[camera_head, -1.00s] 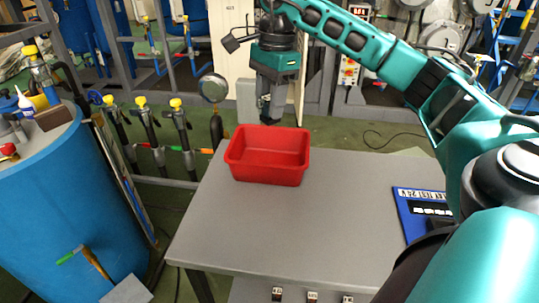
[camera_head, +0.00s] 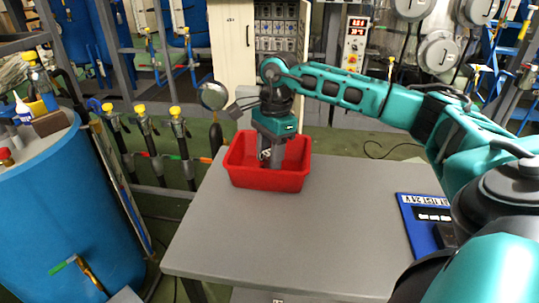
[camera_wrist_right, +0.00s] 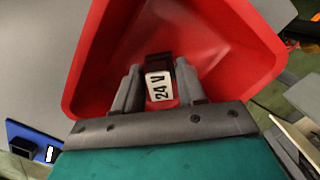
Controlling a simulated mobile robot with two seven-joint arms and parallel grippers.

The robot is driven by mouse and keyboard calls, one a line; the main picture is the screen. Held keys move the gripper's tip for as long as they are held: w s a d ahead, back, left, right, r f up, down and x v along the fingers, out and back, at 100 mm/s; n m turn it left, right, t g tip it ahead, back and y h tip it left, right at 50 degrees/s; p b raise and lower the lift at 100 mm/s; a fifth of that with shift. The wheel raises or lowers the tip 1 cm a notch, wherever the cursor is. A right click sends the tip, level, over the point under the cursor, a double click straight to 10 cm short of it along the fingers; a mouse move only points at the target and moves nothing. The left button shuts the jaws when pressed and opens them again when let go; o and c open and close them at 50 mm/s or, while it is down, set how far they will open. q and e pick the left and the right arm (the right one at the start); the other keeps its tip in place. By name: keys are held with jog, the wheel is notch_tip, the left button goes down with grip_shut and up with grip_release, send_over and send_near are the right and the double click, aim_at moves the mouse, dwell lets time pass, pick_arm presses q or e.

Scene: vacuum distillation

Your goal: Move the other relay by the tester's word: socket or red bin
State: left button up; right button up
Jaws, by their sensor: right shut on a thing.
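The red bin (camera_head: 240,172) stands on the far left part of the grey table. My right gripper (camera_head: 270,156) points down into the bin from above, with its fingers below the rim. It is shut on a relay (camera_wrist_right: 159,82), a small dark block with a white "24 V" label, seen between the fingers in the right wrist view. I cannot tell whether the relay touches the bin floor. The blue tester board (camera_head: 420,236) lies at the table's right side, partly hidden by my right arm; a socket there is not clear. My left gripper is not in view.
The grey table (camera_head: 300,235) is bare between bin and tester. A blue drum (camera_head: 70,220) stands left of it. Yellow-capped valves (camera_head: 142,130) and a round gauge (camera_head: 213,96) stand behind the table's left end. An open cabinet (camera_head: 233,60) is behind.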

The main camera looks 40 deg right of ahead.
jog(key=shift+f, duration=0.15)
jog(key=o, duration=1.2)
jog(key=shift+c, duration=0.2)
jog(key=shift+r, duration=0.35)
notch_tip(320, 180, up, 12)
jog(key=d+p, duration=0.1)
jog(key=p, duration=0.1)
jog(key=shift+d+f+p, duration=0.15)
jog(key=shift+d+p, duration=0.05)
jog(key=shift+p, duration=0.15)
jog(key=shift+s, duration=0.1)
